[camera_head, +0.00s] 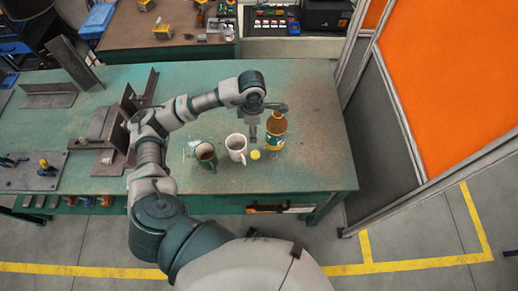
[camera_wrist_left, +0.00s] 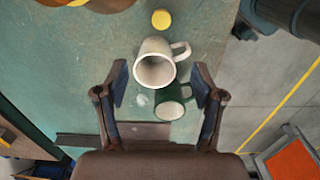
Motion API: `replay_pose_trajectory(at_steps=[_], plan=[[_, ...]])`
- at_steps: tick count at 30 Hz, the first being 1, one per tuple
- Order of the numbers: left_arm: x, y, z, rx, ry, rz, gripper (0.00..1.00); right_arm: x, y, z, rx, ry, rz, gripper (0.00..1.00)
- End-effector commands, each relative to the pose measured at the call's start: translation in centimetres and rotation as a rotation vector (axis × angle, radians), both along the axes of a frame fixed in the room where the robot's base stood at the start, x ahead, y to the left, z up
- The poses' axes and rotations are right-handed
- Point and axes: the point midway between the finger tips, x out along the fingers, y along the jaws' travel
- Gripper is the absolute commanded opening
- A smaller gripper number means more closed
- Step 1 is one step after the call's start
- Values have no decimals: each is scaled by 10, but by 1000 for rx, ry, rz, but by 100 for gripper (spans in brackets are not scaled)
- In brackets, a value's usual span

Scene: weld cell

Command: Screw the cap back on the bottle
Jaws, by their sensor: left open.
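The brown bottle (camera_head: 278,124) with a green and yellow label stands upright on the green table. Its top is partly covered by my left gripper in the head view. A brown part at the top left edge of the wrist view looks like the bottle (camera_wrist_left: 110,5). The yellow cap (camera_head: 255,155) lies on the table beside the bottle; it also shows in the wrist view (camera_wrist_left: 161,19). My left gripper (camera_head: 267,119) is above the table by the bottle. In the wrist view its fingers (camera_wrist_left: 160,85) are apart, with nothing held. My right gripper is not in view.
A white mug (camera_head: 236,148) stands left of the cap, and a dark green mug (camera_head: 206,156) left of that. Steel angle pieces and plates (camera_head: 108,125) fill the table's left part. The table (camera_head: 318,150) is clear right of the bottle. An orange screen (camera_head: 455,80) stands beyond.

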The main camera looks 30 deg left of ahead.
Motion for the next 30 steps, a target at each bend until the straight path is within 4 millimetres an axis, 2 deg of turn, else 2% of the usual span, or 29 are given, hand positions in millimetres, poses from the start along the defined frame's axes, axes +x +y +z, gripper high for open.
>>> replay_pose_trajectory(at_steps=[8,11,21,25,30], plan=[[4,0,-10,-3,7,2,68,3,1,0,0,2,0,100],[2,0,-26,-3,9,1,68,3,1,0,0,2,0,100],[2,-1,-98,-4,8,1,68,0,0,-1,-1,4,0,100],[3,-1,-116,-3,7,1,68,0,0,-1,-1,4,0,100],[3,-1,-124,-4,3,0,68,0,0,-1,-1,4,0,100]])
